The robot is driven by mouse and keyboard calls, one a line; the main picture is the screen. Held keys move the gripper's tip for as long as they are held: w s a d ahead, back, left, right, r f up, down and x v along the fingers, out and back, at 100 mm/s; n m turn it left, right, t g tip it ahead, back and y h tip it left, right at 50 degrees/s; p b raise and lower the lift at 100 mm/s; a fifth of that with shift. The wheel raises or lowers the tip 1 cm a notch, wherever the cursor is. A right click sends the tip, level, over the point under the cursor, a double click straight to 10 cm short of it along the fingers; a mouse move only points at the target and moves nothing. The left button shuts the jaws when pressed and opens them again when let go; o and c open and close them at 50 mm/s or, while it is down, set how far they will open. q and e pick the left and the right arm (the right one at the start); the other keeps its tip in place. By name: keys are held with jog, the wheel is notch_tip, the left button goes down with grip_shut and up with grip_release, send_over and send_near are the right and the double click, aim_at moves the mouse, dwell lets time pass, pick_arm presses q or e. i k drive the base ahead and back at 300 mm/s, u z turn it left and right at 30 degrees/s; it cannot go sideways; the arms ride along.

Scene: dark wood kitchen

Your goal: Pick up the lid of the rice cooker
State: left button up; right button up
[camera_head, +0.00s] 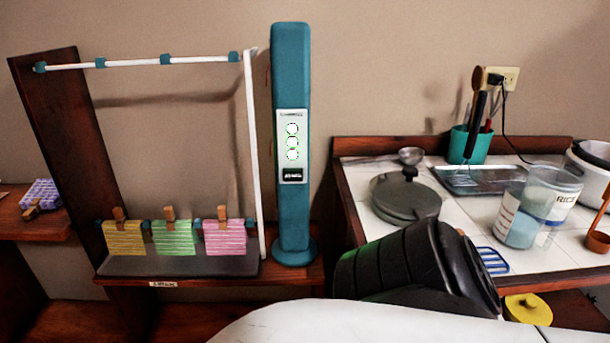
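A round grey lid with a black knob (407,190) lies on the white tiled counter at the right; whether a shallow pan is under it, I cannot tell. A white appliance with a dark rim (590,168), perhaps the rice cooker, stands at the right edge and is cut off by the picture. No lid can be made out clearly on it. Neither of my grippers shows. A black ribbed part and a white part, which look like my own arm, fill the lower middle and hide the counter's front left corner.
Clear containers (548,200), one marked RICE, stand in front of the appliance. A metal tray (480,180) and a teal utensil cup (467,146) are behind. A blue rack (493,260) lies near the front. A tall teal column (292,200) and drying rack stand left.

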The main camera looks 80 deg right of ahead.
aim_at(409, 189)
jog(key=i, duration=0.6)
jog(key=z, duration=3.05)
